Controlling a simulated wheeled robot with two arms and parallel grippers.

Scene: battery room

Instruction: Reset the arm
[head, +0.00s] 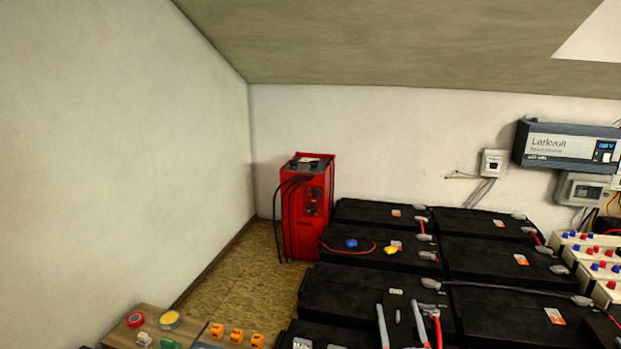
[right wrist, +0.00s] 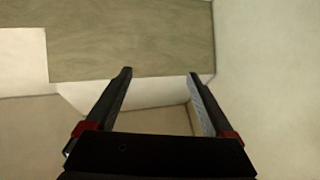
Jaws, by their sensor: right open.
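My right gripper (head: 396,303) shows at the bottom of the head view, in front of the black batteries. Its two pale fingers point up and stand apart, with nothing seen between them. In the right wrist view the same gripper (right wrist: 160,74) has its dark fingers spread, with red parts near their bases. Only pale wall and ceiling surfaces show beyond them. Most of the right arm is out of the picture. My left gripper is not in the head view.
Several black batteries (head: 367,292) with cables fill the lower right. A red charger unit (head: 312,215) stands by the back wall (head: 400,140). A wall-mounted unit (head: 565,143) hangs at right. Bare floor (head: 240,285) lies left of the batteries.

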